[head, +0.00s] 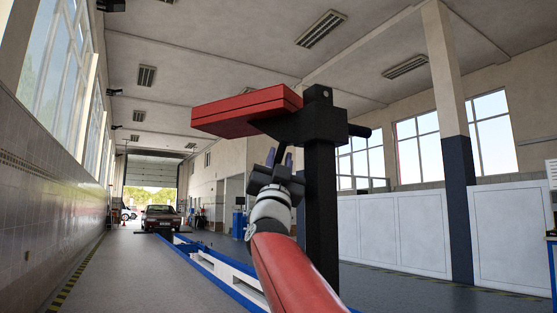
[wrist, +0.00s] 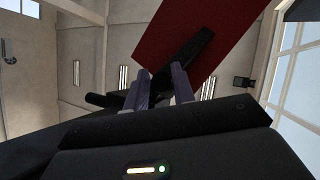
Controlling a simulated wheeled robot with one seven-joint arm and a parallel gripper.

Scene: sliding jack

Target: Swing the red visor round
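The red visor (head: 247,110) is a thick flat slab, held out to the left from a black bracket (head: 318,123) on top of a black post (head: 321,215). Its red underside (wrist: 205,35) fills the upper middle of the wrist view. A black lever (wrist: 195,50) hangs below it. My gripper (head: 279,158) is raised under the visor, left of the post. In the wrist view my gripper's two fingers (wrist: 161,82) stand apart with the lever's lower end between them. I cannot tell whether they press on it.
A short black bar (head: 359,130) sticks out right of the bracket. A blue and white vehicle lift (head: 215,262) runs along the floor behind. A dark car (head: 161,218) stands far off near the open door. The floor (head: 130,275) at left is clear.

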